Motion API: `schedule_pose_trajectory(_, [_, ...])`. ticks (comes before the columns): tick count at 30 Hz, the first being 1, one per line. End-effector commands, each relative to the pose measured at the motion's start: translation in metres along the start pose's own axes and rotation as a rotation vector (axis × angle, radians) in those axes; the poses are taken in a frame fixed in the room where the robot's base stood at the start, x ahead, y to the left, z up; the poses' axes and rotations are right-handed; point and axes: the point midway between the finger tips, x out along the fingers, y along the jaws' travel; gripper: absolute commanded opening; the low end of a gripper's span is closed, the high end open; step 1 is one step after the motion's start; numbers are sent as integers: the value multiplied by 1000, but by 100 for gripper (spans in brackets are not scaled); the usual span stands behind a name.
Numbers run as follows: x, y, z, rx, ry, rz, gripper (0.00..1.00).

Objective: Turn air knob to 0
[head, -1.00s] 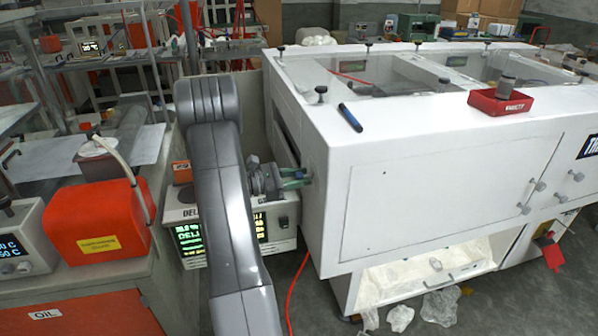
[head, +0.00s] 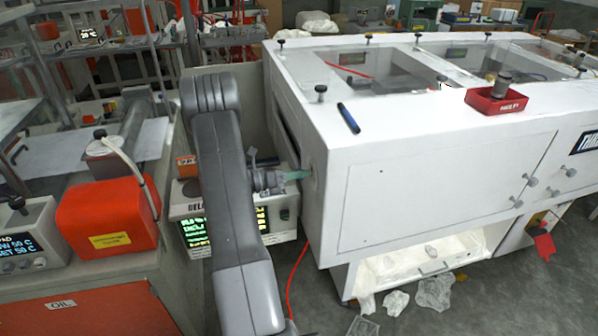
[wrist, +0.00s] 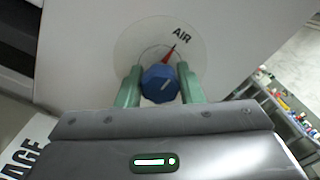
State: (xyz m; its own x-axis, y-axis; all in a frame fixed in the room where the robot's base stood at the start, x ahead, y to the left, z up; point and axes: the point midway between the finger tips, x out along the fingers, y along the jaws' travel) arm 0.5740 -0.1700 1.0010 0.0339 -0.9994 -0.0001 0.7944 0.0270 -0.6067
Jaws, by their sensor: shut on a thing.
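The air knob is a blue faceted knob (wrist: 160,84) on a pale round dial (wrist: 135,45) marked AIR, on the white cabinet's side wall. A red pointer (wrist: 168,53) sticks out above the knob, tilted slightly right toward the lettering. I cannot read a 0 or other numbers on the dial. My gripper (wrist: 161,84) has its two green fingers shut on the knob, one on each side. In the head view my gripper (head: 303,175) reaches the left wall of the white cabinet (head: 420,190); the knob is hidden there.
A grey box with lit green displays (head: 196,234) stands just below and behind my arm. A red hose (head: 297,275) hangs beside the cabinet. A bench with a red-orange box (head: 108,215) is at the left. A blue pen (head: 348,118) and red tray (head: 496,100) lie on the cabinet.

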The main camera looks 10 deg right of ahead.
Motion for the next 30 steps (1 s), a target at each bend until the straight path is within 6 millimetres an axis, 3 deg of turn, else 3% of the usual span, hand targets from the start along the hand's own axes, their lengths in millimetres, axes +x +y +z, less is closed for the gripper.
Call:
schedule_pose_trajectory(18, [0, 0, 0, -38, -1, 1, 11])
schedule_pose_trajectory(19, [0, 0, 0, -37, -1, 1, 40])
schedule_pose_trajectory(21, [0, 0, 0, -37, -1, 1, 53])
schedule_pose_trajectory(30, [-1, 0, 0, -36, 0, 1, 55])
